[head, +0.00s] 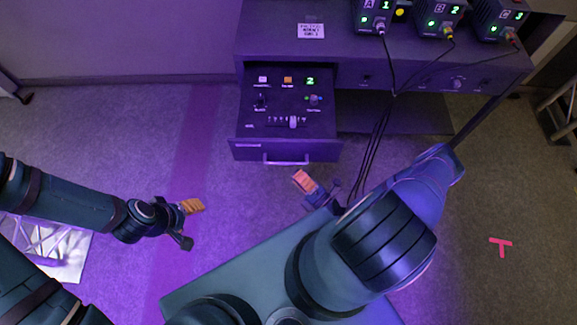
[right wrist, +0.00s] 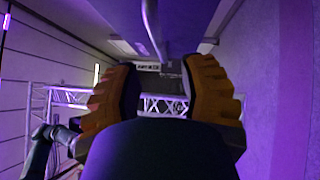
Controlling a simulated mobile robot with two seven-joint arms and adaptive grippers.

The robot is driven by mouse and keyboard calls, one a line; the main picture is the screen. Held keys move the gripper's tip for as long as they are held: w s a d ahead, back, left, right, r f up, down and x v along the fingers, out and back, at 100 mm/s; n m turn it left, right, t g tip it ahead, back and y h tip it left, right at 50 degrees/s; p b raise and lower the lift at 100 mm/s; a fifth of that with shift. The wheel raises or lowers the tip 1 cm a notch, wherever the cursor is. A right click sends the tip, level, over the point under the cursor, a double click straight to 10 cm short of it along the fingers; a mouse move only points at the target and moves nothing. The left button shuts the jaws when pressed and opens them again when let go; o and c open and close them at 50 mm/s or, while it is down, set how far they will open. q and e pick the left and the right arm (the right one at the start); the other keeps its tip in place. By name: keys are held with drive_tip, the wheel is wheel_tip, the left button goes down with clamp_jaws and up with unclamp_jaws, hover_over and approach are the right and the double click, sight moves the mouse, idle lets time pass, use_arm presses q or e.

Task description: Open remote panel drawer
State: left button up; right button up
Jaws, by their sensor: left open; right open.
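The remote panel drawer (head: 286,148) stands pulled out from the desk in the head view. Its inside panel (head: 288,105) shows buttons, switches, a slider and a lit green 2. Its front carries a silver bar handle (head: 286,161). My right gripper (head: 310,184), with orange pads, is open just below the handle's right end and looks apart from it. In the right wrist view its two pads (right wrist: 160,88) stand apart with nothing between them, and a metal bar (right wrist: 150,28) shows beyond. My left gripper (head: 190,222) is open and empty over the floor at left.
The desk (head: 270,40) carries several boxes marked A, B and C (head: 438,20) and a printed card (head: 311,31). Black cables (head: 379,140) hang from the boxes, close to my right arm. A pink T mark (head: 501,246) lies on the floor at right. Floor left of the drawer is clear.

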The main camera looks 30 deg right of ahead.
drive_tip(key=v, duration=0.5)
drive_tip(key=shift+s, duration=0.2)
idle(0.3)
drive_tip(key=s+a+r+n+g+y, duration=0.25)
drive_tip(key=a+n+g, duration=0.45)
drive_tip(key=n+g, duration=0.65)
drive_tip(key=s+a+r+n+g+y, duration=0.25)
drive_tip(key=a+n+g, duration=0.5)
drive_tip(key=n, duration=1.15)
drive_tip(key=w+r+n+t+h, duration=0.4)
drive_tip(key=w+r+n, duration=0.5)
drive_tip(key=n, duration=0.6)
drive_tip(key=shift+w+a+h, duration=0.25)
drive_tip(key=shift+w+h, duration=0.55)
drive_tip(key=shift+h, duration=0.2)
